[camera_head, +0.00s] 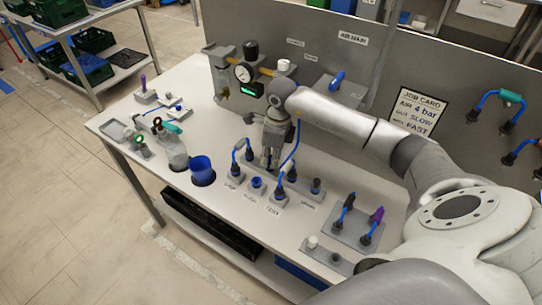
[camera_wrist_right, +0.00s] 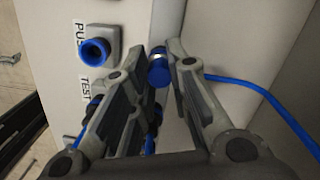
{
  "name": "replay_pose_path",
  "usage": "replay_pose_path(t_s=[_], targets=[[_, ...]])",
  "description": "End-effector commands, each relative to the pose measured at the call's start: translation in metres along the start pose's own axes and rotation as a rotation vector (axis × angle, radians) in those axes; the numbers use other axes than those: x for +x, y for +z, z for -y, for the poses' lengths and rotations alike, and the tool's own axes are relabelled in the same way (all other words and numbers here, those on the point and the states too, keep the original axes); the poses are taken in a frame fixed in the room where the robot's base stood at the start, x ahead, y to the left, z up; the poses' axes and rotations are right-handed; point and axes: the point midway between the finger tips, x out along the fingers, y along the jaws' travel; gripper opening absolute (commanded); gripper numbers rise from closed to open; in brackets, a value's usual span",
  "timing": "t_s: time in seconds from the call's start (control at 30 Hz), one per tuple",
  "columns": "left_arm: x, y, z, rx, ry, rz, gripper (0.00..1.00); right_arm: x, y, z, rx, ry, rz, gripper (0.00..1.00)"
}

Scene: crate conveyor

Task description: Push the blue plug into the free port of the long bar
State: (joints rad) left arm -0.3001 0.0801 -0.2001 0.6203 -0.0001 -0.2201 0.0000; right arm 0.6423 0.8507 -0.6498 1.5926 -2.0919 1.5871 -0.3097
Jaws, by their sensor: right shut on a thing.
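My right gripper (camera_head: 270,162) points down above the row of grey port blocks on the white bench. In the right wrist view, its fingertips (camera_wrist_right: 164,60) are shut on the blue plug (camera_wrist_right: 157,72), with a pale band at one end. The plug is apart from the PUSH block. A long grey bar (camera_head: 304,196) lies right of the gripper in the head view; a blue hose enters its left fitting, and its right fitting (camera_head: 316,185) has no hose. Whether that port is empty inside is too small to tell. My left gripper is out of view.
A blue-ringed port (camera_wrist_right: 97,50) sits on the PUSH block. A blue cup (camera_head: 202,168) and a clear bottle (camera_head: 174,150) stand left of the blocks. A gauge (camera_head: 243,73) stands behind. A grey plate (camera_head: 357,224) with plugs lies at the right.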

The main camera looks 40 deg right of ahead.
Motion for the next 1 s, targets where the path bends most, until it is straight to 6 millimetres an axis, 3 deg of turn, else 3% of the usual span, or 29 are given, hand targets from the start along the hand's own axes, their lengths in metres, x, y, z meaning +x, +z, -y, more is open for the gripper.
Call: replay_pose_path(t_s=[0.3, 0.33, 0.5, 0.73, 0.93, 1.0], targets=[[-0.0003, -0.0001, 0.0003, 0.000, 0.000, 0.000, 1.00, -0.0006, 0.0002, 0.0003, 0.000, -0.001, 0.001, 0.03], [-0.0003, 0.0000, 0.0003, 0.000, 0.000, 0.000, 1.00, -0.0006, 0.0002, 0.0003, 0.000, -0.001, 0.001, 0.18], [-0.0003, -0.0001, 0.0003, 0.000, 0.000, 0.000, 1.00, -0.0006, 0.0002, 0.0003, 0.000, -0.001, 0.001, 0.40], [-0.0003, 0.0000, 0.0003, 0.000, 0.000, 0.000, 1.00, -0.0006, 0.0002, 0.0003, 0.000, -0.001, 0.001, 0.42], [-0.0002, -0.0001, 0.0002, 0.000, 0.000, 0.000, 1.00, -0.0005, 0.0002, 0.0002, 0.000, -0.001, 0.001, 0.66], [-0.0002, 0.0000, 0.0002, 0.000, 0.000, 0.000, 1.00, -0.0005, 0.0002, 0.0002, 0.000, -0.001, 0.001, 0.67]])
